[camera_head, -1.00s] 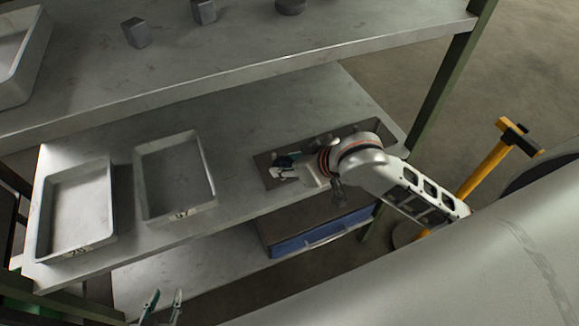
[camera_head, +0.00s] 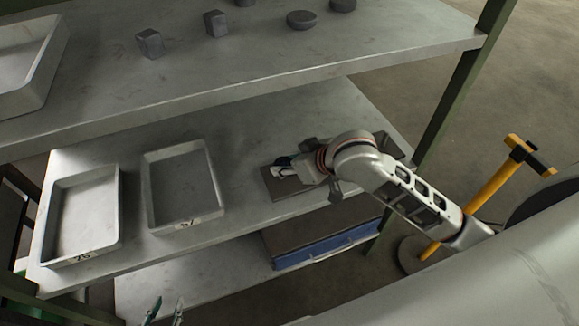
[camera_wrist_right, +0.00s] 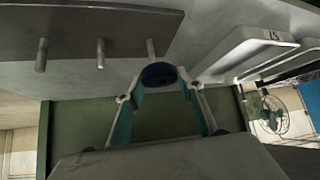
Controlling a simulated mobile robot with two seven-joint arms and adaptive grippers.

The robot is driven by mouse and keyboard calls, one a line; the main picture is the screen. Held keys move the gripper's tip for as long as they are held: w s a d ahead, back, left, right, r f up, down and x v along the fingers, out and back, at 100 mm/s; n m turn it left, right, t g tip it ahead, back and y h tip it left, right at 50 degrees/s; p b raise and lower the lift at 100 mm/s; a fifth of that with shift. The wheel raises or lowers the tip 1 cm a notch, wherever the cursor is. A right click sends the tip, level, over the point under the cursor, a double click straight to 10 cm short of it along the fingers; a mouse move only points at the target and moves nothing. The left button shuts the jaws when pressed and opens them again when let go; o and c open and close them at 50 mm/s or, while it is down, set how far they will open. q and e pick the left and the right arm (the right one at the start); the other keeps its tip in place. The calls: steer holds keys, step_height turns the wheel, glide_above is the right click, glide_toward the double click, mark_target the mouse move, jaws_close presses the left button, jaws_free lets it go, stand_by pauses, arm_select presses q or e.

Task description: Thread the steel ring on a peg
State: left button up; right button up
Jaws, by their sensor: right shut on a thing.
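In the right wrist view, a dark steel ring (camera_wrist_right: 158,74) sits between the fingertips of my right gripper (camera_wrist_right: 160,88), which is shut on it. A board (camera_wrist_right: 85,20) with three grey pegs lies above it in that picture. The ring is at the free end of the rightmost peg (camera_wrist_right: 151,48); I cannot tell whether the peg is inside it. The middle peg (camera_wrist_right: 100,53) and left peg (camera_wrist_right: 41,55) are bare. In the head view, my right gripper (camera_head: 284,170) is over the board (camera_head: 275,186) and hides most of it. My left gripper (camera_head: 164,311) is open and empty, low in the picture.
Two grey trays, a left one (camera_head: 119,215) and a right one (camera_head: 147,195), stand left of the board on the same shelf. The upper shelf (camera_head: 330,70) holds dark blocks and discs. A blue-fronted box (camera_head: 325,247) is below.

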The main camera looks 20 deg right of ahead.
mark_target(284, 165)
steer(key=shift+w, duration=1.5)
steer(key=shift+f+b, duration=0.4)
steer(key=shift+f, duration=0.9)
steer(key=o, duration=1.5)
steer(key=shift+s+f, duration=0.1)
steer(key=v, duration=1.2)
steer(key=shift+a, duration=0.1)
